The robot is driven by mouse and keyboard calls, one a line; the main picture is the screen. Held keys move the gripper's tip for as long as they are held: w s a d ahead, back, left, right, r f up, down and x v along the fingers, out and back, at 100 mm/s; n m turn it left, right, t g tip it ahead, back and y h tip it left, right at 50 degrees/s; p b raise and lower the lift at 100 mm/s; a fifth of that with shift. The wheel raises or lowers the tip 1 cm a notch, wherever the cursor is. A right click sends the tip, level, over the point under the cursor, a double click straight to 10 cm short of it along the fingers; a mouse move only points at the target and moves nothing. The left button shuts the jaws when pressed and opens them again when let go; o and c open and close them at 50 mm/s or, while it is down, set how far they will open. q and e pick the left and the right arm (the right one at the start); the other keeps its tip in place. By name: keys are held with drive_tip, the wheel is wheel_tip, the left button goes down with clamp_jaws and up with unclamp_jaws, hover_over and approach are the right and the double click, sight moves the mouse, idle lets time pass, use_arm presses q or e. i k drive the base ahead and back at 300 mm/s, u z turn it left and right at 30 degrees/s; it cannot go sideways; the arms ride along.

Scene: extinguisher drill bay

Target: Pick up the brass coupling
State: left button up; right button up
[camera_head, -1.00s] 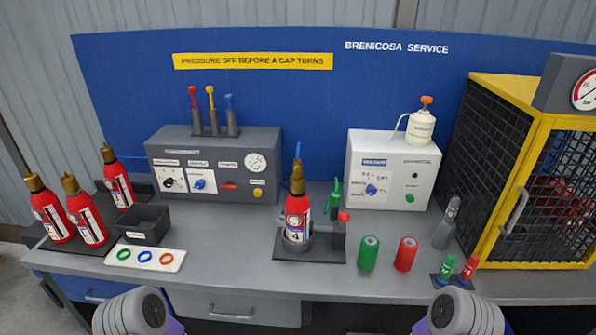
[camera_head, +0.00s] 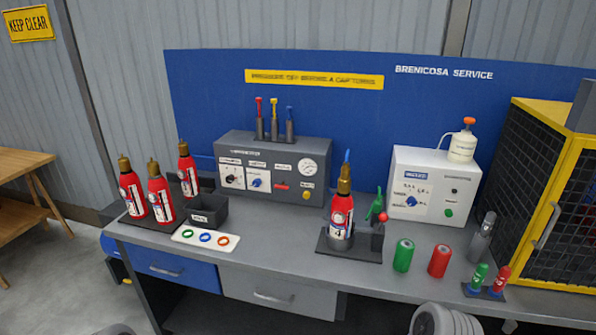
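No separate brass coupling can be made out. The only brass-coloured parts in view are the tops of the red extinguishers. One extinguisher (camera_head: 341,216) stands upright in a holder at the middle of the bench, with a brass top (camera_head: 344,181) and a blue tip above it. Several more extinguishers (camera_head: 160,198) with brass tops stand on a dark tray at the bench's left end. Neither gripper is in view. Only a rounded grey part of my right arm shows at the bottom edge, and a sliver of my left arm at bottom left.
The grey bench (camera_head: 290,264) carries a grey control box (camera_head: 273,168), a white box (camera_head: 433,187), a green cylinder (camera_head: 403,256) and a red cylinder (camera_head: 439,261). A yellow-framed mesh cage (camera_head: 548,200) stands at right. A wooden table (camera_head: 22,160) stands at far left, with open floor between.

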sight(345, 169)
drive_tip(key=u, duration=0.55)
drive_tip(key=i, duration=0.85)
drive_tip(key=z, duration=1.4)
